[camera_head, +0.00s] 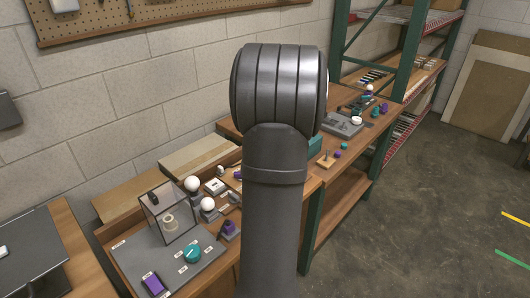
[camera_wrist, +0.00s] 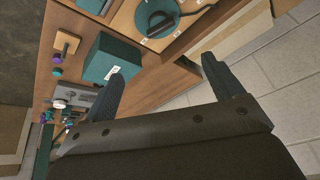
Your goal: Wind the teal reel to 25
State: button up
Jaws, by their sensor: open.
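In the wrist view a round teal disc (camera_wrist: 157,17) with a dark bar across it lies on a wooden bench at the top edge; it looks like a reel, partly cut off. In the head view a teal round piece (camera_head: 192,253) sits on a grey board among small white labels. I cannot tell for sure which is the teal reel, and I can read no numbers. My gripper (camera_wrist: 160,82) is open and empty, with the disc beyond its fingertips. In the head view my arm hides the gripper and the bench middle.
A teal box (camera_wrist: 110,60) with a white label stands beside the disc. A clear case (camera_head: 168,212), white bulbs (camera_head: 192,184) and a purple block (camera_head: 153,285) are at the lower left. A block wall (camera_head: 130,90) runs behind the benches. Grey floor (camera_head: 440,200) is free on the right.

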jog(key=w+a+f+n, duration=0.1)
jog(key=w+f, duration=0.1)
jog(key=f, duration=0.3)
jog(key=w+f+n, duration=0.1)
jog(key=w+f, duration=0.1)
jog(key=f, duration=0.4)
jog(key=w+a+f, duration=0.1)
jog(key=w+f, duration=0.1)
jog(key=f, duration=0.3)
jog(key=shift+w+a+f+n, duration=0.25)
jog(key=shift+a+f+n, duration=0.1)
jog(key=shift+n, duration=0.05)
jog(key=c, duration=1)
